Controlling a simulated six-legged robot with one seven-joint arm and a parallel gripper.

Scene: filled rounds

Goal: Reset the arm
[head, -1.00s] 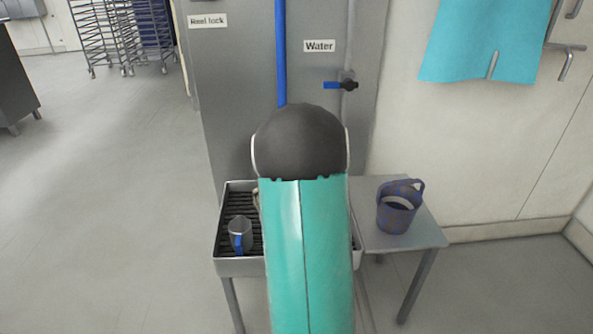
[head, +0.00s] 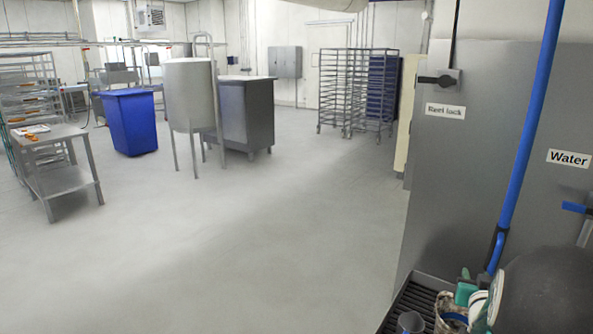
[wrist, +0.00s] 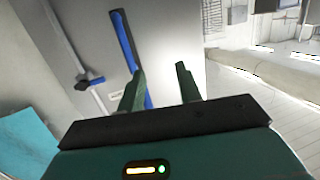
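My gripper (wrist: 160,69) shows in the wrist view with its two dark green fingers standing well apart. No object is held between them. A blue pipe or hose (wrist: 127,50) on the grey cabinet lies behind the left finger, and I cannot tell how far away it is. In the head view, the dark rounded part of my arm fills the lower right corner. My gripper cannot be made out clearly there.
In the head view, a grey cabinet (head: 475,190) with a blue hose (head: 525,125) stands at right. A blue bin (head: 130,122) and steel table (head: 55,152) stand at far left. Open floor lies between.

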